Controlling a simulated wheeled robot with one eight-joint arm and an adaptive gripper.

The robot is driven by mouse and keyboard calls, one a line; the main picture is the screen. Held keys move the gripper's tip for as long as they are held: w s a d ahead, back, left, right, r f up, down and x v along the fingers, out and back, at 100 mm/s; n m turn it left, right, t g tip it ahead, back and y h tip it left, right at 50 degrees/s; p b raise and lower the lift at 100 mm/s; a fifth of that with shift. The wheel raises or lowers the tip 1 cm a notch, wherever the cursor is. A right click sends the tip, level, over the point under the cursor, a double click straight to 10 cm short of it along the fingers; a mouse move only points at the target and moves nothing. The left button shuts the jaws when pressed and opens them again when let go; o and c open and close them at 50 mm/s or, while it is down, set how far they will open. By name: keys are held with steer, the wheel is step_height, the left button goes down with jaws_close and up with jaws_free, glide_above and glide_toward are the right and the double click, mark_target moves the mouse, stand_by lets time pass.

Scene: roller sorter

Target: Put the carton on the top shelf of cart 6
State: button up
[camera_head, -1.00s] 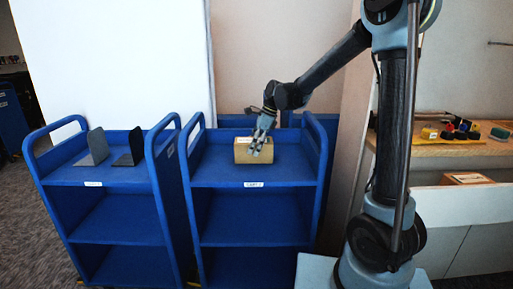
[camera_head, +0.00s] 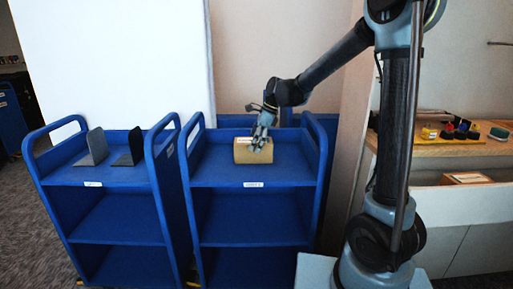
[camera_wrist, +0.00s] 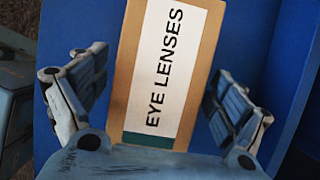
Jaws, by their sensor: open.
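The carton (camera_head: 253,154) is a small brown box standing on the top shelf of a blue cart (camera_head: 228,177), the right one of the two carts in front. In the wrist view the carton (camera_wrist: 168,70) carries a white label reading "EYE LENSES". My gripper (camera_head: 258,143) is at the carton from above. In the wrist view my gripper (camera_wrist: 160,105) has its fingers spread on either side of the carton, with gaps showing on both sides. The cart's label is too small to read with certainty.
A second blue cart (camera_head: 115,178) stands to the left with two bookends on its top shelf, one grey (camera_head: 95,147) and one dark (camera_head: 133,147). A wooden counter (camera_head: 450,150) with several small items is at the right. The cart's raised side rails flank the carton.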

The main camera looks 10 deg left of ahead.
steer(key=v, duration=1.1)
steer(key=shift+s, duration=0.1)
steer(key=shift+s+d, duration=0.1)
steer(key=shift+d, duration=0.25)
steer(key=s+d+r+n+t+h, duration=0.1)
steer(key=s+d+n+h, duration=0.15)
steer(key=s+d, duration=0.45)
steer(key=s+d+n+h, duration=0.1)
steer(key=s+d+n, duration=0.15)
steer(key=d, duration=0.85)
steer(key=s+d+r+n+t+h, duration=0.1)
steer(key=s+d+n, duration=0.2)
steer(key=s+d, duration=0.35)
steer(key=s+d+f+n, duration=0.3)
steer(key=d+f, duration=0.3)
steer(key=f, duration=0.4)
steer(key=s+d+f+n+t, duration=0.1)
steer(key=s+d+f+n, duration=0.3)
steer(key=f, duration=0.5)
steer(key=s+d, duration=0.2)
steer(key=shift+s+d+f, duration=0.25)
steer(key=shift+s+f, duration=0.05)
steer(key=shift+f, duration=0.1)
